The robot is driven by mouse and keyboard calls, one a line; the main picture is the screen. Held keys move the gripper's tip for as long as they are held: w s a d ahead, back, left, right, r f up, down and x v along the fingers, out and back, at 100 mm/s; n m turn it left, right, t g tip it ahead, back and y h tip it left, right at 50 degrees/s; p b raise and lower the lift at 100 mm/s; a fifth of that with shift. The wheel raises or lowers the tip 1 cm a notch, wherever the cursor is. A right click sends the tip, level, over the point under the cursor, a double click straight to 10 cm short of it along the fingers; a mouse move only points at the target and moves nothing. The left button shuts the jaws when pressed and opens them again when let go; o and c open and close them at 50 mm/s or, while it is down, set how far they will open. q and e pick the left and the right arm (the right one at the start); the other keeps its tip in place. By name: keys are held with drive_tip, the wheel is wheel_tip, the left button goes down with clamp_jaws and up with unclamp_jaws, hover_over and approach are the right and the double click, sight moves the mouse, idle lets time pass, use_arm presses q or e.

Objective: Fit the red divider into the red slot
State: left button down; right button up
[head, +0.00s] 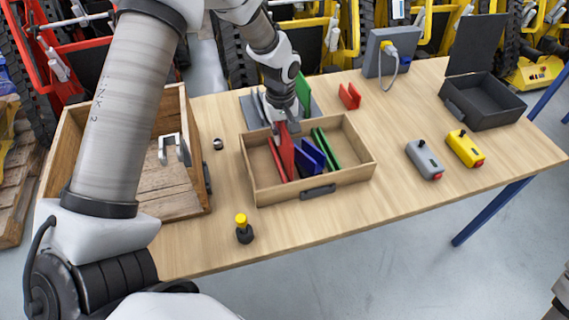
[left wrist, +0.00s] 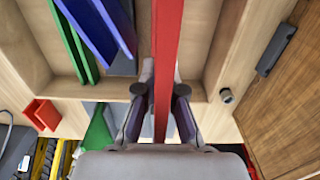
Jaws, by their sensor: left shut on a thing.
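The red divider (head: 287,152) is a thin upright plate in my left gripper (head: 281,120), which is shut on its upper edge. The divider stands at the left part of the open wooden tray (head: 345,182). A thin red strip (head: 276,160) shows just left of it in the tray; I cannot tell whether this is the red slot, nor whether the divider's bottom edge is in a slot. In the left wrist view the divider (left wrist: 168,45) runs between the two fingers (left wrist: 163,100). My right gripper is not in view.
Blue dividers (head: 312,154) and green dividers (head: 328,148) stand right of it in the tray. A red channel-shaped piece (head: 349,96) and a green plate (head: 304,95) are behind the tray. A wooden crate (head: 190,140) stands left. A yellow-topped knob (head: 243,229) stands in front.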

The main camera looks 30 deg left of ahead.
sight(281, 152)
use_arm(q)
wheel_tip(281, 152, down, 6)
drive_tip(key=shift+s+d+f+p, duration=0.1)
drive_tip(key=shift+f+p, duration=0.05)
drive_tip(key=shift+p, duration=0.2)
drive_tip(key=c, duration=1.6)
unclamp_jaws()
drive_tip(key=shift+f, duration=0.15)
wheel_tip(281, 152, up, 12)
drive_tip(key=shift+r+b, duration=0.2)
drive_tip(key=shift+b, duration=0.6)
drive_tip(key=shift+f, duration=0.1)
